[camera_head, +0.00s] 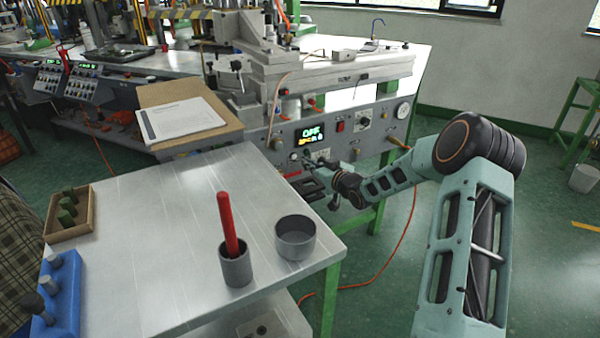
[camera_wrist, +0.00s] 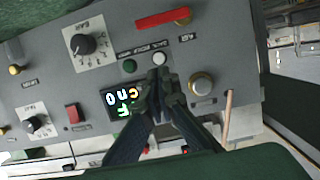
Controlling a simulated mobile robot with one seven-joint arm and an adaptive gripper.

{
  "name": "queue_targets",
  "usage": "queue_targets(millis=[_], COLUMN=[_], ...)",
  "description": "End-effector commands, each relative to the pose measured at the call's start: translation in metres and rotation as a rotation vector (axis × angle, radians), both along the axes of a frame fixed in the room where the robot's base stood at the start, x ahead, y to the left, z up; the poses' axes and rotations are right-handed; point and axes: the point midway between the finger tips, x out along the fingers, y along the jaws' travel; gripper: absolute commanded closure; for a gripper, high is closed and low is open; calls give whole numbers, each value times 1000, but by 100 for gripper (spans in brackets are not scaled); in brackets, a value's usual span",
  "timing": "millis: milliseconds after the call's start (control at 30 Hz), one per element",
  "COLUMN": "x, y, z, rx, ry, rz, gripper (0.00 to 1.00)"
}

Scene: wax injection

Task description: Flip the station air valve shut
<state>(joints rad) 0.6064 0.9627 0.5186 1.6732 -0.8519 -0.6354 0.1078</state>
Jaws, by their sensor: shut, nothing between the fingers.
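A red bar-shaped lever (camera_wrist: 162,19), which looks like the air valve handle, lies nearly level across the panel near the top of the wrist view, with a small label beside it too blurred to read surely. My gripper (camera_wrist: 159,82) is shut and empty, its tips in front of the panel by a white button (camera_wrist: 158,59) and a green button (camera_wrist: 130,66). The lever is apart from the fingertips, above them in the picture.
A lit display (camera_wrist: 122,104), a brass knob (camera_wrist: 201,84), a black dial (camera_wrist: 83,43) and a red switch (camera_wrist: 72,113) surround the gripper. A metal table (camera_head: 150,240) with a grey cup (camera_head: 236,267) and bowl (camera_head: 295,240) stands in front, left of my arm.

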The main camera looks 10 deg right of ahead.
Motion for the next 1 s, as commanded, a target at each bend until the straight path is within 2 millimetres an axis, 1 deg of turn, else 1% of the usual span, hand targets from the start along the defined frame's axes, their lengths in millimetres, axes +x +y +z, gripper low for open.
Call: queue_targets(millis=[33, 100, 333, 400, 500, 600, 1000], x=[9, 21, 53, 51, 51, 51, 51], y=[5, 9, 21, 20, 20, 20, 19], z=[-5, -7, -16, -33, -44, -50, -53], rx=[2, 2, 0, 2, 1, 1, 0], ry=[-1, -3, -1, 4, 2, 0, 0], rz=[1, 2, 0, -1, 0, -1, -1], gripper=[100, 100, 100, 100, 100, 100, 100])
